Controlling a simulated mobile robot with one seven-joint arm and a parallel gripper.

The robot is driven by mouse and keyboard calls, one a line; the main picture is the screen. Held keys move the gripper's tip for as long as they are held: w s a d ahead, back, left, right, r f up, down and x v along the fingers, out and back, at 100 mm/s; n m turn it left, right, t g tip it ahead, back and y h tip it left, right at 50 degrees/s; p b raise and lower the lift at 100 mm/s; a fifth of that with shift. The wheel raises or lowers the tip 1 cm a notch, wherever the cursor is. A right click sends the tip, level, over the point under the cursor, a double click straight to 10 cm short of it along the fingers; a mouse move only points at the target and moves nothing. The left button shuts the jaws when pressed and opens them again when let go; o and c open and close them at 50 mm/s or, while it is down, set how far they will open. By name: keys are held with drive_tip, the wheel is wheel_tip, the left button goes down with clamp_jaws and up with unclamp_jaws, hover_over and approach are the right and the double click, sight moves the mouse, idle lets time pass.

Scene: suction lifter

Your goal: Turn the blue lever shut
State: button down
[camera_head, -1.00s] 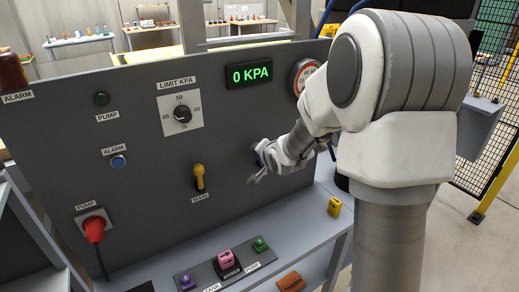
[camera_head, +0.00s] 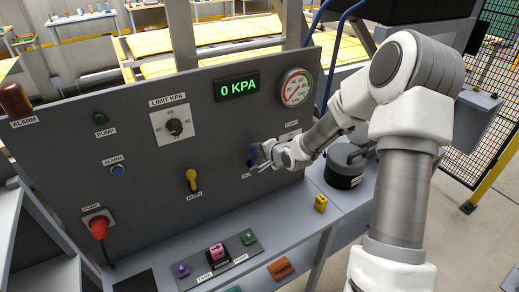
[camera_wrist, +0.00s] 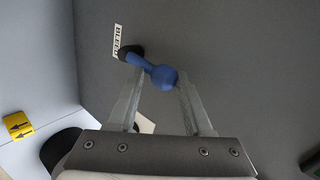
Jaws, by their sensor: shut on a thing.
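The blue lever (camera_head: 253,154) is on the grey upright panel (camera_head: 150,215), right of the yellow lever, and my gripper partly hides it. In the wrist view the blue lever (camera_wrist: 150,68) runs from a dark pivot at upper left to a round knob at lower right. A label reading BLEED (camera_wrist: 118,41) is beside the pivot. My gripper (camera_head: 262,166) is at the lever, coming from the right. In the wrist view my gripper (camera_wrist: 160,88) has one finger on each side of the knob and is shut on it.
The yellow lever (camera_head: 191,180) is left of my gripper. A shelf below holds a yellow block (camera_head: 320,203) and a switch box (camera_head: 218,262). A dark cylinder (camera_head: 344,166) stands at right.

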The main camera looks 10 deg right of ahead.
drive_tip(key=shift+a, duration=0.15)
drive_tip(key=shift+c, duration=1.6)
unclamp_jaws()
drive_tip(key=shift+w, duration=0.15)
drive_tip(key=shift+s+d+r, duration=0.2)
drive_tip(key=shift+s+d, duration=0.05)
drive_tip(key=shift+s, duration=0.1)
drive_tip(key=p+v, duration=0.4)
drive_tip(key=v, duration=1.2)
drive_tip(key=shift+s, duration=0.3)
drive_tip(key=shift+d, duration=0.1)
